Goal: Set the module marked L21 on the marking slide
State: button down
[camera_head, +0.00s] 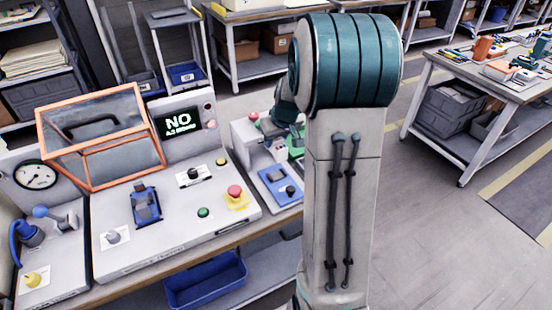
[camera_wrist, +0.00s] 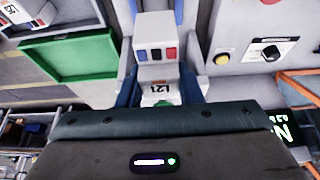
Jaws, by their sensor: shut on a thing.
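The module marked L21 (camera_wrist: 155,45) is a pale grey block with red and blue bars on one face and a white L21 label. It sits between the blue-sided fingers of my gripper (camera_wrist: 158,76), which are shut on it in the wrist view. A grey station (camera_head: 243,140) with a red knob stands right of the main console. A blue plate (camera_head: 268,176) with a dark knob lies at its front. I cannot tell for sure which part is the marking slide.
A green tray (camera_wrist: 70,60) lies left of the module in the wrist view, with another labelled module (camera_wrist: 25,14) beyond it.

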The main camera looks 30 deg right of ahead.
notch_tip(320, 180, down, 5)
jog(key=b, duration=0.4)
jog(key=shift+d+f, duration=0.1)
jog(key=shift+f, duration=0.05)
jog(key=shift+f+b, duration=1.1)
jog(key=shift+f, duration=0.8)
jog(key=shift+s, duration=0.15)
jog(key=shift+f+b, duration=0.7)
jog(key=shift+b, duration=0.4)
dwell(0.8)
jog(key=c, duration=1)
grip_release()
jog(key=shift+r, duration=0.1)
jog(key=shift+o, duration=0.4)
jog(key=shift+b, duration=0.3)
